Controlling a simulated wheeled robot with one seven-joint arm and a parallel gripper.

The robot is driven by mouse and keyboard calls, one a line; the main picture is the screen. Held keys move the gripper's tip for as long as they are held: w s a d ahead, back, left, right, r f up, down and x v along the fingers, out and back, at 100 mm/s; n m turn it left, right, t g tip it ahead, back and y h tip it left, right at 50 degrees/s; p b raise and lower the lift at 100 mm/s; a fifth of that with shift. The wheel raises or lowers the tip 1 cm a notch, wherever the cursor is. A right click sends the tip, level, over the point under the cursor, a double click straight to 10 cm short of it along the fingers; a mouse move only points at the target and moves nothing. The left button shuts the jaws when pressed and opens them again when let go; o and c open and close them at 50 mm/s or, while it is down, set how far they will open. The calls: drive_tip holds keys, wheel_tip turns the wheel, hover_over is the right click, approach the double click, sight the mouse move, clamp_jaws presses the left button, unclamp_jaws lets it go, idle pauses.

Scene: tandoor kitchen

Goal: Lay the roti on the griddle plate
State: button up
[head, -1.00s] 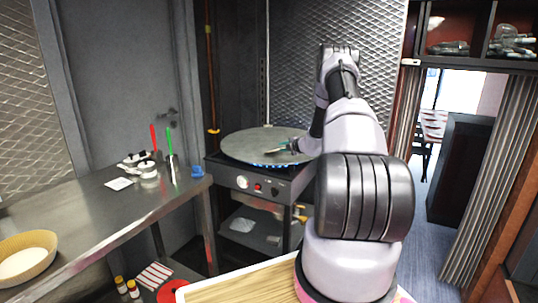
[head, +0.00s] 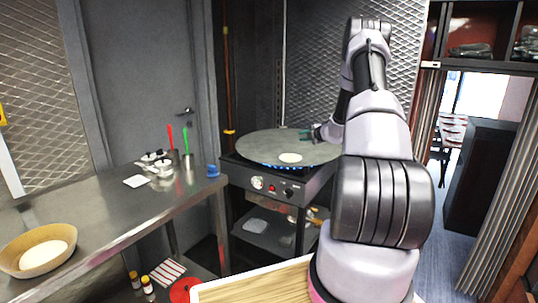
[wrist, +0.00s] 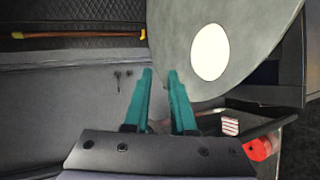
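The roti (head: 290,158) is a pale round disc lying flat on the front part of the round grey griddle plate (head: 258,144). In the wrist view the whole roti (wrist: 210,52) shows on the plate (wrist: 172,32), clear of the plate's edge. My gripper (head: 306,134) is above the plate's right side, behind and right of the roti and apart from it. In the wrist view my gripper (wrist: 160,72) has two teal fingers with an empty gap between them, so it is open.
Blue flames show under the plate on the black stove (head: 275,184). A steel counter (head: 110,210) at left carries a basket (head: 38,232) with a pale round thing in it, and a steel cup (head: 187,167) with red and green handles.

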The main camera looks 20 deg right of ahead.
drive_tip(key=s+a+r+n+g+y, duration=0.1)
drive_tip(key=s+a+r+n+y, duration=0.1)
drive_tip(key=a+r+n, duration=0.45)
drive_tip(key=s+a+r+n+g+y, duration=0.1)
drive_tip(key=s+a+r+n+y, duration=0.1)
drive_tip(key=a+r+n, duration=0.45)
drive_tip(key=s+a+r+n+g+y, duration=0.1)
drive_tip(key=s+a+r+n+g, duration=0.2)
drive_tip(key=s+a+r+n, duration=1)
drive_tip(key=s+a+r+n+g+h, duration=0.1)
drive_tip(key=s+a+r+n, duration=0.15)
drive_tip(key=s+n, duration=0.35)
drive_tip(key=s+a+r+n+g+h, duration=0.1)
drive_tip(key=s+a+n, duration=0.3)
drive_tip(key=s, duration=0.5)
drive_tip(key=s+d+n+h, duration=0.2)
drive_tip(key=s+n+h, duration=0.1)
drive_tip(key=s+n, duration=0.9)
drive_tip(key=s, duration=0.4)
drive_tip(key=shift+d+f+t, duration=0.2)
drive_tip(key=shift+f+t, duration=0.1)
drive_tip(key=shift+f, duration=0.05)
